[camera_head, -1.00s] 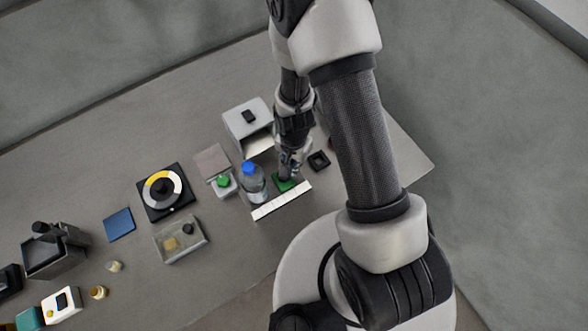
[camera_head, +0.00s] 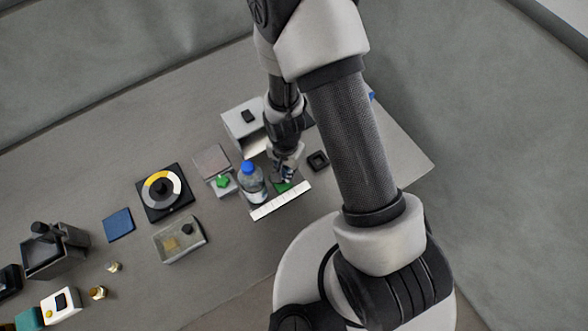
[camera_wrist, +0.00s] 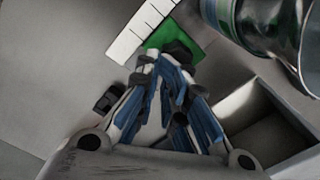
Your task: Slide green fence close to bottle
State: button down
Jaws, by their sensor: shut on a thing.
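The green fence (camera_head: 283,187) sits against the white ruled strip, just right of the bottle (camera_head: 254,184) in the head view. The bottle is clear with a blue cap and stands upright. In the wrist view the green fence (camera_wrist: 176,38) lies at my fingertips, with the bottle (camera_wrist: 273,38) to its upper right and a gap between them. My gripper (camera_wrist: 164,62) is shut on a dark part of the fence; the fingers partly hide it. It also shows in the head view (camera_head: 285,176), over the fence.
The white ruled strip (camera_head: 280,202) runs along the front of the bottle and fence. A light box with an open front (camera_head: 240,120) stands behind. A small dark square holder (camera_head: 318,160) is right of my gripper. Left are a green button (camera_head: 222,182) and a dial (camera_head: 163,188).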

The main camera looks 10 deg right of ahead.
jog(key=shift+w+a+r, duration=0.1)
jog(key=shift+a+r, duration=0.05)
jog(key=shift+a, duration=1.25)
jog(key=shift+d, duration=0.15)
jog(key=shift+w+d, duration=0.15)
jog(key=shift+d, duration=0.3)
notch_tip(320, 180, up, 8)
jog(key=p, duration=0.5)
jog(key=shift+s, duration=0.25)
